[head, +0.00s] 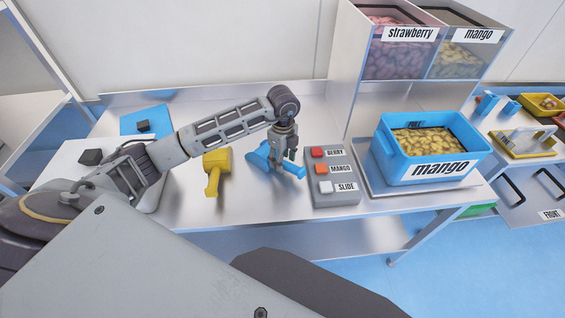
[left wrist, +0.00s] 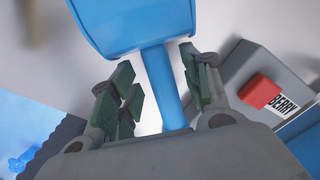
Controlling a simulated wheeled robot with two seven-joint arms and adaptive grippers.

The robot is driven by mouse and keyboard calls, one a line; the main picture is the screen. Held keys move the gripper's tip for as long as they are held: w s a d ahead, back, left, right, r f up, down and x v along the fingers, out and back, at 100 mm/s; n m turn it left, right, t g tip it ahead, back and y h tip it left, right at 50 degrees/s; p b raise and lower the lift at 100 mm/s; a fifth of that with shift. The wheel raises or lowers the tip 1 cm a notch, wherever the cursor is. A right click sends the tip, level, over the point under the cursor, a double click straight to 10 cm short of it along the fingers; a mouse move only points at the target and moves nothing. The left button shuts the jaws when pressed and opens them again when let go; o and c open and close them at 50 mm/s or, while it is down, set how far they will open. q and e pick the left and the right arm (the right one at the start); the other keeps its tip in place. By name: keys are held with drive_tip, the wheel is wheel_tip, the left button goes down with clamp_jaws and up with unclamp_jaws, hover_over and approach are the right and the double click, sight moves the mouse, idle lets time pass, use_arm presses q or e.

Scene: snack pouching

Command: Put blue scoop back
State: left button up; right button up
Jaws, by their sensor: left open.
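The blue scoop (head: 261,158) lies on the metal table, left of the grey button box, in the head view. In the left wrist view its wide blue bowl (left wrist: 130,22) is at the top, and its handle (left wrist: 165,88) runs down between my fingers. My left gripper (head: 286,156) points down over the scoop's handle. Its green-padded fingers (left wrist: 158,92) are open on both sides of the handle, with a gap visible at the left. Part of the handle is hidden behind the gripper in the head view. My right gripper is not in view.
The button box (head: 335,196) stands close right of the gripper. A yellow scoop (head: 215,170) lies to the left. A blue mango bin (head: 401,167) stands on the right, below the strawberry and mango dispensers (head: 373,72). A blue mat (head: 137,127) lies at the back left.

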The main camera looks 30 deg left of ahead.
use_arm(q)
wheel_tip(320, 180, up, 10)
drive_tip(key=b, duration=0.1)
idle(0.4)
drive_tip(key=shift+f, duration=0.1)
idle(0.7)
